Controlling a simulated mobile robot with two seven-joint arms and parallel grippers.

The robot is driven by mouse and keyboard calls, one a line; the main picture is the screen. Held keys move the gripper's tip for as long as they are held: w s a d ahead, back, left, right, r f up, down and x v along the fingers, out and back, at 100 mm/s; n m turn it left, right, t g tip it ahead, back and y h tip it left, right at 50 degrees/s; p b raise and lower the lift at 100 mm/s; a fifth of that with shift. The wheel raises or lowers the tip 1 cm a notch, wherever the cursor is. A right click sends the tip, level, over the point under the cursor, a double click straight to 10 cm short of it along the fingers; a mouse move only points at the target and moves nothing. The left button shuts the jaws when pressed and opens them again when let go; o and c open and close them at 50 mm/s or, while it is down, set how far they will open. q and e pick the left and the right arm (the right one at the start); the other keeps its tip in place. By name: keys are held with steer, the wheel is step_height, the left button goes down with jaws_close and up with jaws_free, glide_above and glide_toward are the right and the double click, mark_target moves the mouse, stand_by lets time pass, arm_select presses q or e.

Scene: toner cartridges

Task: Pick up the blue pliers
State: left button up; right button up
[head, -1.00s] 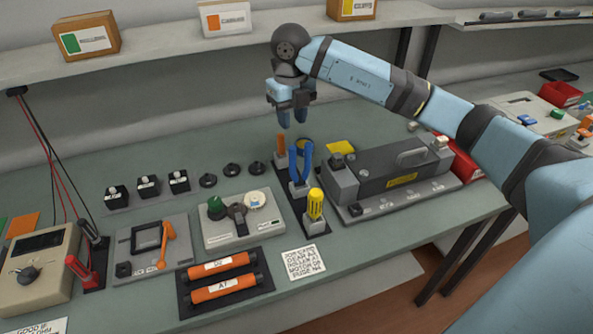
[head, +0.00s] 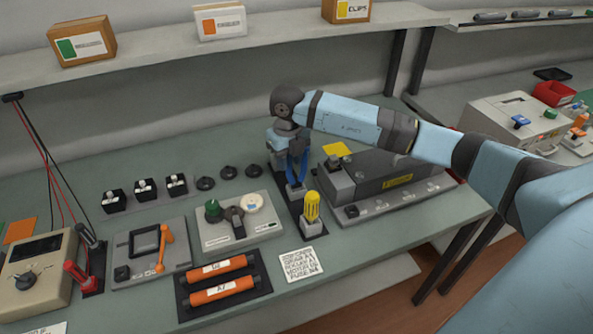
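The blue pliers (head: 297,172) stand upright in a small holder on the dark strip in the middle of the bench, handles up. My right gripper (head: 289,155) is lowered over the top of the pliers and overlaps their handles in the picture. Its fingertips are hard to separate from the blue handles, so I cannot tell whether it is open or shut on them. My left gripper is not in view.
A yellow-handled screwdriver (head: 312,207) stands in front of the pliers on the same strip. A grey device (head: 375,175) is close on the right, under my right arm. A panel with knobs (head: 238,222) lies on the left. The shelf (head: 150,50) runs behind.

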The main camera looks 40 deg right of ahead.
jaws_close()
steer(key=shift+r, duration=0.1)
